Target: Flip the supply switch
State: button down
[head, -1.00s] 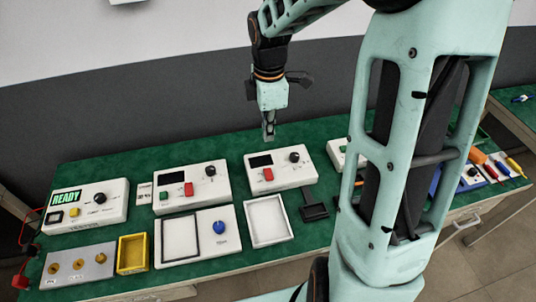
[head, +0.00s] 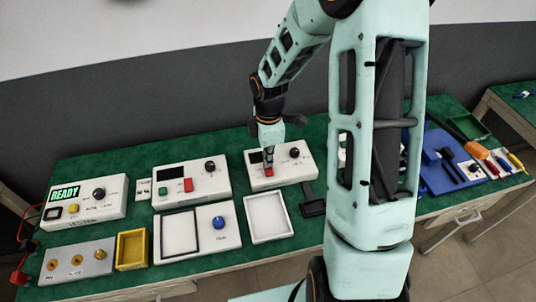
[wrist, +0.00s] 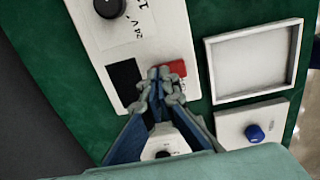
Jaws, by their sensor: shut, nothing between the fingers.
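The white box with a 24 V label (wrist: 140,30) carries a black knob (wrist: 110,7), a dark display (wrist: 125,80) and a red switch (wrist: 176,69). In the head view this box (head: 290,179) stands in the middle of the green bench, and my gripper partly covers its red switch (head: 269,172). My gripper (wrist: 162,80) is shut and empty, its fingertips at the display-side end of the red switch. I cannot tell whether they touch it. In the head view my gripper (head: 268,161) points down over the box.
A similar white box (head: 215,182) with a red switch stands to the left. A white tray (head: 270,238) and a panel with a blue knob (head: 231,243) lie in front. A READY tester (head: 115,209) stands far left. A blue holder (head: 427,172) is to the right.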

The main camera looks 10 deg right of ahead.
dwell(0.3)
jog(key=shift+w+f+g+p, duration=0.1)
jog(key=shift+g+p, duration=0.2)
jog(key=shift+p, duration=0.1)
jog(key=shift+w+f, duration=0.1)
jog(key=shift+f, duration=0.15)
jog(key=shift+s+r, duration=0.1)
jog(key=shift+s, duration=0.1)
jog(key=shift+s+r+p, duration=0.15)
jog(key=shift+s+p, duration=0.2)
jog(key=shift+s, duration=0.3)
jog(key=shift+r, duration=0.1)
